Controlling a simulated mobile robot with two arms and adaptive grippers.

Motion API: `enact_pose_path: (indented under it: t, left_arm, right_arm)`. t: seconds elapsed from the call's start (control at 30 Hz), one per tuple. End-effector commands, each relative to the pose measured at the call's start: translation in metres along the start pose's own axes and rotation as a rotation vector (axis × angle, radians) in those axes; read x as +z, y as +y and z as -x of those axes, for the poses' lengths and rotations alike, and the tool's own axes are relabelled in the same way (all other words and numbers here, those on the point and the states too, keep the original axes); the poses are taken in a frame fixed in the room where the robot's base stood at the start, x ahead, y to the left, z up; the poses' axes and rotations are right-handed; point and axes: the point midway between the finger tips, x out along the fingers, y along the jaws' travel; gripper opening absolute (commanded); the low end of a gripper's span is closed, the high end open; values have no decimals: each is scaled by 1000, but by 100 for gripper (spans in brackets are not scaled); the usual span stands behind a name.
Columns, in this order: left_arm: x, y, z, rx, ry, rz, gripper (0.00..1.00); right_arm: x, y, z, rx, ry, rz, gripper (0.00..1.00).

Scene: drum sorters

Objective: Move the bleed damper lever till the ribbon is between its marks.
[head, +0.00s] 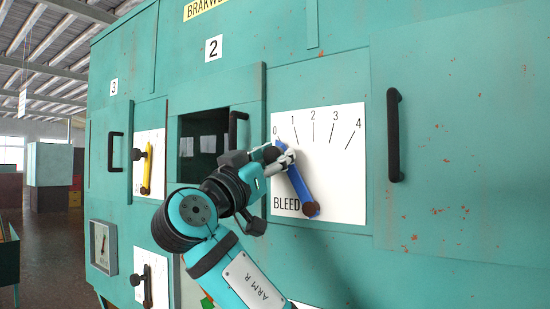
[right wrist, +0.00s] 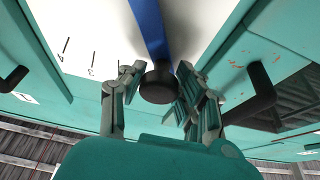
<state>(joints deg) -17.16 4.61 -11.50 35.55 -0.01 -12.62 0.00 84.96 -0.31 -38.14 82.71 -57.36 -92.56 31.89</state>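The bleed damper lever (head: 301,190) is a blue bar with a dark pivot at its lower right, on a white plate (head: 343,185) marked BLEED with a scale from 0 to 4. It leans up and left, its knob end close to the 0 mark. My right gripper (head: 285,158) is at the knob end. In the right wrist view, the dark knob (right wrist: 158,84) sits between the fingers of my right gripper (right wrist: 160,82), which appear closed against its two sides. The ribbon and its marks cannot be made out. My left gripper is out of view.
A dark opening (head: 205,145) with a handle (head: 238,130) lies left of the plate. A black vertical handle (head: 394,135) stands out at the right. A yellow lever (head: 147,172), another lever (head: 148,285) and a dial gauge (head: 103,247) are farther left. Open floor lies at far left.

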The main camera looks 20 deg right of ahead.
Motion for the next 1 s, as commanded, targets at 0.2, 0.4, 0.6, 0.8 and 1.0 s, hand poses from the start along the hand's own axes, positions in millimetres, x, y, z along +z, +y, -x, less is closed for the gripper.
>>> enact_pose_path:
  t: [0.2, 0.4, 0.6, 0.8, 1.0]
  left_arm:
    - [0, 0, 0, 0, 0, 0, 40]
    - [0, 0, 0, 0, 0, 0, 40]
    - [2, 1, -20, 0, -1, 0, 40]
    - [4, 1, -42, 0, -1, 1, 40]
    - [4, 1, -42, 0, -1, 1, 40]
  right_arm:
    - [0, 0, 0, -1, 0, 0, 0]
    - [0, 0, 0, -1, 0, 0, 0]
    - [2, 6, 2, 27, -1, -71, 0]
    - [-6, 26, 0, 101, -2, -247, 0]
    - [-10, 31, -3, 124, -3, -296, 0]
